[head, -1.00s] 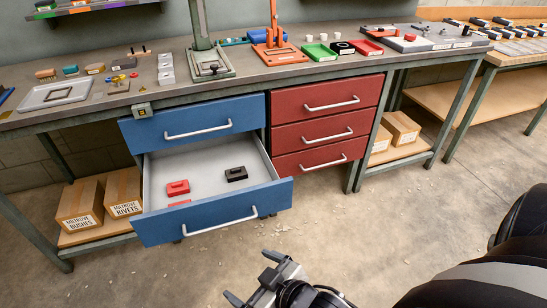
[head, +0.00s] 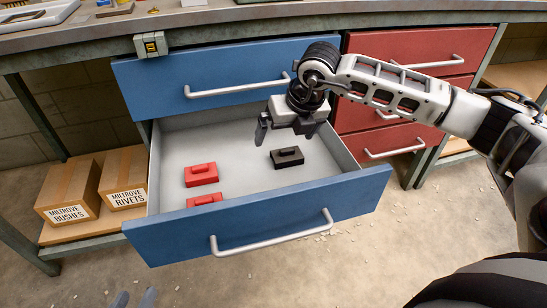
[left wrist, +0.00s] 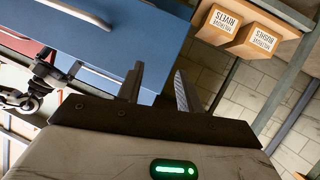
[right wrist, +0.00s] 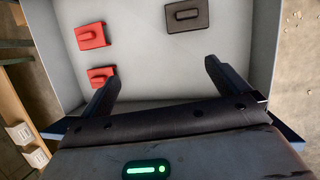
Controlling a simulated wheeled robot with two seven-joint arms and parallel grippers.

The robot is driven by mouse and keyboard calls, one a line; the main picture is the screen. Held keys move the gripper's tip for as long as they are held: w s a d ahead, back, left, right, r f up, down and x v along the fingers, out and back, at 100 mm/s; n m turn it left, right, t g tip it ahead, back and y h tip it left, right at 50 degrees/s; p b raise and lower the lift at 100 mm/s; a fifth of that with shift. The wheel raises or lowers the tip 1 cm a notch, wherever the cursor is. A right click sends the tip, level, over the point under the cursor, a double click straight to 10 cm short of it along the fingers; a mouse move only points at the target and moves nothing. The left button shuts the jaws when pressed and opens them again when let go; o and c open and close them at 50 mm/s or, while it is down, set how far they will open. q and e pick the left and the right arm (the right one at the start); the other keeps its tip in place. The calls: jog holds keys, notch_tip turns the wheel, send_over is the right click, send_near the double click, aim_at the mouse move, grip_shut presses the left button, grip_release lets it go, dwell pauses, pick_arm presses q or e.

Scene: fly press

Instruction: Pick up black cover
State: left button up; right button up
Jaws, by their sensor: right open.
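The black cover (head: 287,158), a small block with a raised grip on top, lies on the right part of the open blue drawer's floor (head: 240,180). It also shows in the right wrist view (right wrist: 187,15), ahead of the fingers. My right gripper (head: 284,136) is over the drawer, just above and behind the black cover, open, empty and apart from it. My left gripper (head: 135,299) shows only its fingertips at the bottom edge of the head view. In the left wrist view its fingers (left wrist: 157,78) are spread with nothing between them.
Two red covers (head: 201,174) (head: 205,200) lie on the drawer's left side, the nearer one partly hidden by the drawer front (head: 260,215). A closed blue drawer (head: 230,75) is above. Red drawers (head: 385,110) stand to the right. Cartons (head: 68,195) sit on the lower shelf at left.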

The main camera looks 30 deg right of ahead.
jog(key=w+d+h, duration=0.2)
jog(key=d, duration=0.2)
jog(key=b, duration=0.3)
send_near(288, 151)
jog(key=shift+m, duration=0.4)
jog(key=x, duration=0.4)
jog(key=shift+s+a+f, duration=0.1)
jog(key=shift+s+f, duration=0.2)
jog(key=shift+f, duration=0.1)
jog(key=b+x, duration=0.1)
jog(key=x, duration=0.1)
jog(key=b+x, duration=0.1)
jog(key=x, duration=0.2)
jog(key=shift+w, duration=0.5)
jog(key=shift+d+f, duration=0.2)
jog(key=shift+w, duration=0.1)
pick_arm(q)
jog(key=shift+w+d+r+n+t+h, duration=0.2)
jog(key=shift+d+r+n+t+h, duration=0.1)
jog(key=shift+d+r+t+h, duration=0.2)
jog(key=shift+w+d+r+n+t+h, duration=0.15)
jog(key=shift+d+r+n+t+h, duration=0.15)
jog(key=shift+d+r+t+h, duration=0.15)
pick_arm(e)
jog(key=c, duration=1)
